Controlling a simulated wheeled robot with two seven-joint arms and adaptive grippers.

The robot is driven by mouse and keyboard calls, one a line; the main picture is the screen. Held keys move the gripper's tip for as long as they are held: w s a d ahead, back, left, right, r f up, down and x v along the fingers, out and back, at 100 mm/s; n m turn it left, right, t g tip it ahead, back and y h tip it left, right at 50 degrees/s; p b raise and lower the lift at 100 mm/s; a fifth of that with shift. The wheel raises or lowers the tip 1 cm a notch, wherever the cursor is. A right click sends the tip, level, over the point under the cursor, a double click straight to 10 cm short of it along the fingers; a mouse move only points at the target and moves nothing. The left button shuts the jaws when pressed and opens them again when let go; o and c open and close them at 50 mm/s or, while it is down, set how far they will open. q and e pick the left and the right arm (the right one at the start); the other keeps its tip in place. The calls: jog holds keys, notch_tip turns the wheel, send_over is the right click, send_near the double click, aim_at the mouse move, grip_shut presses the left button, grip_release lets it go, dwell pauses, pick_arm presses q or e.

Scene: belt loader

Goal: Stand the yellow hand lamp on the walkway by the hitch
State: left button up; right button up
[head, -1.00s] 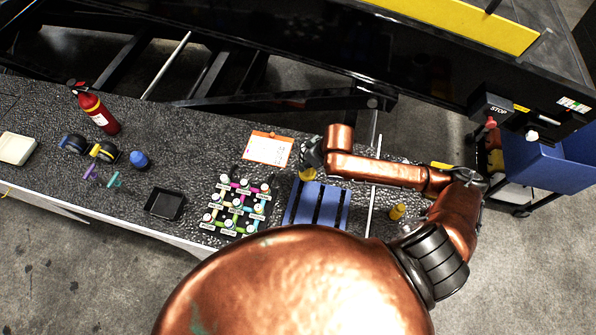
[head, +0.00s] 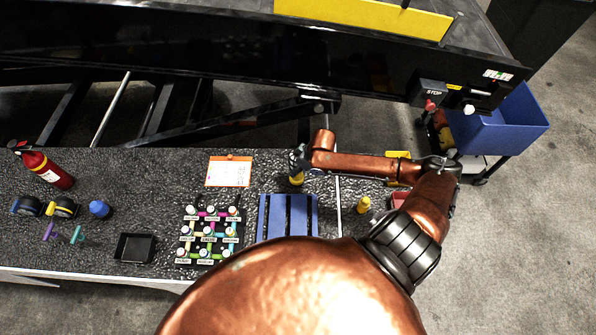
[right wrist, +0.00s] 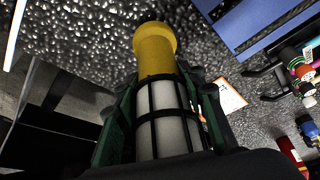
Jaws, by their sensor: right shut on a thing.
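The yellow hand lamp (right wrist: 168,105) is between the fingers of my right gripper (right wrist: 160,120); its white caged body is gripped and its yellow end (right wrist: 153,50) points away from the wrist. In the head view my right gripper (head: 298,160) is over the dark, textured walkway (head: 130,190), with the lamp's yellow end (head: 296,180) showing just below it. I cannot tell whether that end touches the walkway. I cannot make out the hitch for certain. My left gripper is not in view.
A blue slatted rack (head: 288,215) lies just in front of the lamp. An orange-edged card (head: 228,171) is to its left, a thin metal rod (head: 338,205) and a small yellow object (head: 363,204) to its right. The black loader frame (head: 200,50) runs behind.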

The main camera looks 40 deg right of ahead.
jog(key=shift+w+d+f+p, duration=0.1)
jog(key=shift+f+p, duration=0.2)
jog(key=shift+f, duration=1.35)
jog(key=o, duration=1.4)
jog(key=shift+f, duration=0.1)
jog(key=shift+c, duration=0.2)
jog(key=v, duration=1.2)
